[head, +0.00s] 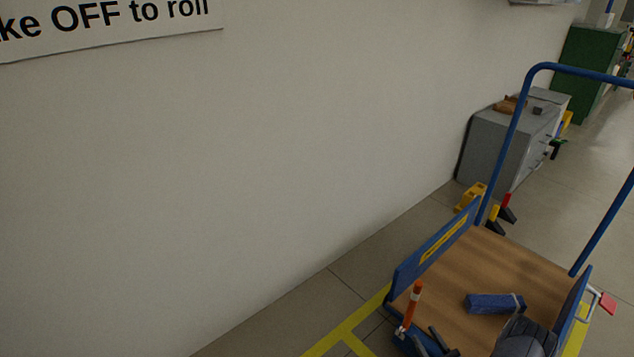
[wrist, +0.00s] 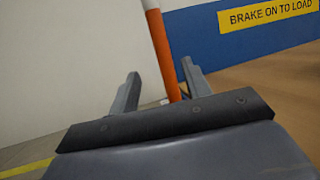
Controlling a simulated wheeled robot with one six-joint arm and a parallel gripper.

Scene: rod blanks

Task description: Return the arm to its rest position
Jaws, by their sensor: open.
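An orange rod with a white band (head: 412,303) stands nearly upright at the near left corner of a cart. My gripper (head: 441,342) is low at the bottom edge of the head view, just right of the rod, and partly cut off. In the wrist view my gripper (wrist: 160,70) has its two grey fingers apart. The rod (wrist: 163,55) shows in the gap between them in the picture, nearer the right finger. I cannot tell whether it is between the fingers or beyond them. No contact shows. The rod's top is out of the wrist view.
A pale wall (head: 250,180) runs along the left. Grey cabinets (head: 495,150) stand behind the cart. Yellow lines (head: 345,327) mark the floor.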

